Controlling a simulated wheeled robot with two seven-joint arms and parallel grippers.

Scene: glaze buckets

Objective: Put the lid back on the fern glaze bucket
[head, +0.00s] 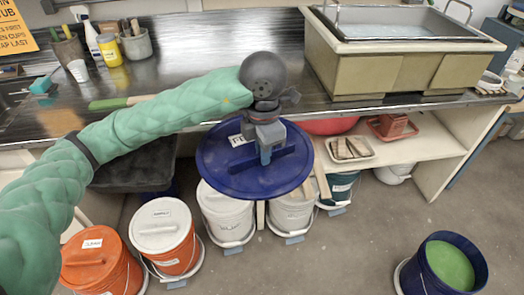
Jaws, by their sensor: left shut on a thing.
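A round dark blue lid (222,172) with a small white label and a raised bar handle hangs level near the middle of the head view. My left gripper (266,150) is above it, shut on its handle. The lid is in front of the counter's edge, above the row of buckets. An open dark blue bucket (427,284) with green glaze (450,265) stands on the floor at the lower right, well apart from the lid. No name can be read on it. My right gripper is not in view.
Lidded orange (97,270) and white (228,222) buckets stand under the counter's front edge. A large sink (390,75) sits on the counter (215,40). A low shelf (420,150) holds trays. The floor around the open bucket looks clear.

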